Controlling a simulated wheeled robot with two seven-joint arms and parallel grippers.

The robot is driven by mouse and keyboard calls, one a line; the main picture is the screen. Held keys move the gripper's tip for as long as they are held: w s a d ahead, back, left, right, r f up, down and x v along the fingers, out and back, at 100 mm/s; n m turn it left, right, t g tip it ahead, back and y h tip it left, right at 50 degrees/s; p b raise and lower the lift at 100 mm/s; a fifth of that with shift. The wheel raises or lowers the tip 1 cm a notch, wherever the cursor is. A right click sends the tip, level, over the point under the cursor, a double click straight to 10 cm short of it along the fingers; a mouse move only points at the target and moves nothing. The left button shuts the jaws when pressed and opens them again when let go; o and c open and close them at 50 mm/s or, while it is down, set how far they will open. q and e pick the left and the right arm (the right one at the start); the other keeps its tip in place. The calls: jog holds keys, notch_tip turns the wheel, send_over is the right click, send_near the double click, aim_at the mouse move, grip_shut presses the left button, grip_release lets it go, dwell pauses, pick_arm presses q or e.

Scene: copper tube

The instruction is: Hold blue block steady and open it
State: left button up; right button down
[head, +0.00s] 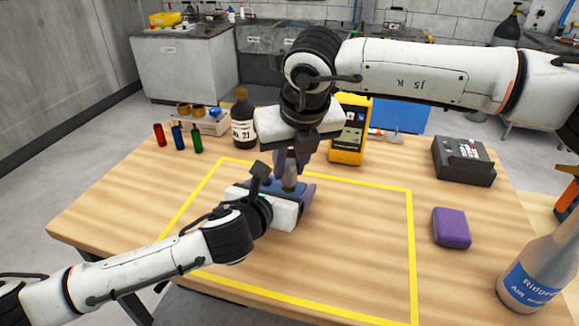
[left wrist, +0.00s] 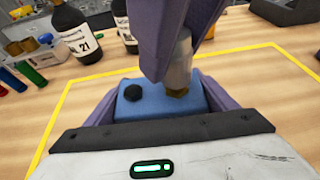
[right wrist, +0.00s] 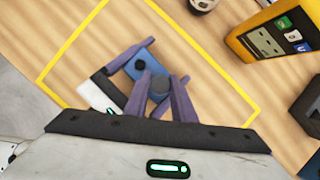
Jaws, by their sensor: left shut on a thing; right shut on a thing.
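The blue block (head: 262,187) is on the wooden table inside the yellow outline. My left gripper (left wrist: 155,92) is shut on it, with purple fingers on both sides. A round black knob (left wrist: 132,93) is on its top, also visible in the right wrist view (right wrist: 140,66). My right gripper (head: 290,172) is above the block, pointing down, its purple fingers shut on a grey cylinder (left wrist: 178,68). The cylinder has a brass-coloured lower end at the block's top; I cannot tell whether it is fixed to the block. The right wrist view shows the cylinder (right wrist: 158,88) end-on.
A dark bottle (head: 243,120) and a yellow meter (head: 349,130) stand behind the grippers. Red, blue and green small bottles (head: 178,137) are at the back left. A purple block (head: 451,228) and a large bottle (head: 535,272) are at the right. The outlined area's front right is clear.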

aim_at(289, 163)
jog(key=shift+r, duration=0.65)
jog(key=shift+r, duration=2.05)
pick_arm(q)
jog(key=o, duration=1.6)
